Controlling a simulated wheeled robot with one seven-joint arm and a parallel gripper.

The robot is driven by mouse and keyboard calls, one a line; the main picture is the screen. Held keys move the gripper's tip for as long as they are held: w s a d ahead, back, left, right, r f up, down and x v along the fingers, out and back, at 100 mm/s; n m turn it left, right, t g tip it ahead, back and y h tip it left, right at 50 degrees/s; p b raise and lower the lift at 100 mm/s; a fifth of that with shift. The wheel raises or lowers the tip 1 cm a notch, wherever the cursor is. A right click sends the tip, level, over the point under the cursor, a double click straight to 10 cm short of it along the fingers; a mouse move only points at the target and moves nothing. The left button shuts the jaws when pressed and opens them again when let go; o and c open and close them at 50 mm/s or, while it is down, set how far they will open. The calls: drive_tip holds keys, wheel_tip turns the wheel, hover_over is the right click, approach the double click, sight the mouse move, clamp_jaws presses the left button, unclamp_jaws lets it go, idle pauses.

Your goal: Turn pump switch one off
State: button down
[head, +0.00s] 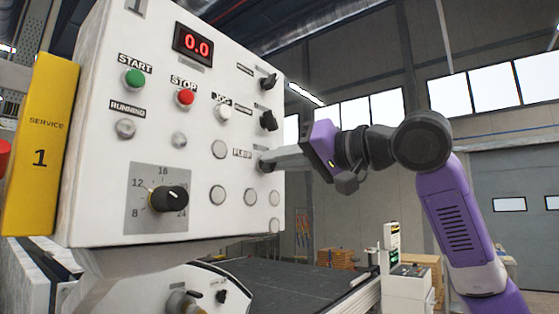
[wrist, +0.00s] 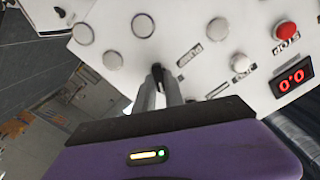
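The white control panel (head: 100,215) fills the left half of the head view. In the wrist view the black switch knob (wrist: 157,71) shows at the tips of my gripper (wrist: 160,80). The two grey fingers are close together, one on each side of the knob, and appear shut on it. The exact contact and the switch's marked position are hidden.
Two black switches (head: 268,82) (head: 268,121) sit above on the panel. Green start button (head: 134,79), red stop button (head: 185,97), a white jog button (head: 223,112) and a speed dial (head: 169,198) are to the left. The display (head: 193,45) reads 0.0.

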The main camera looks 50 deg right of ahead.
drive_tip(key=shift+n, duration=0.4)
drive_tip(key=n, duration=1.1)
drive_tip(key=shift+a+b, duration=0.2)
drive_tip(key=shift+b, duration=0.1)
idle(0.4)
drive_tip(key=c, duration=1.4)
unclamp_jaws()
drive_tip(key=shift+c, duration=0.2)
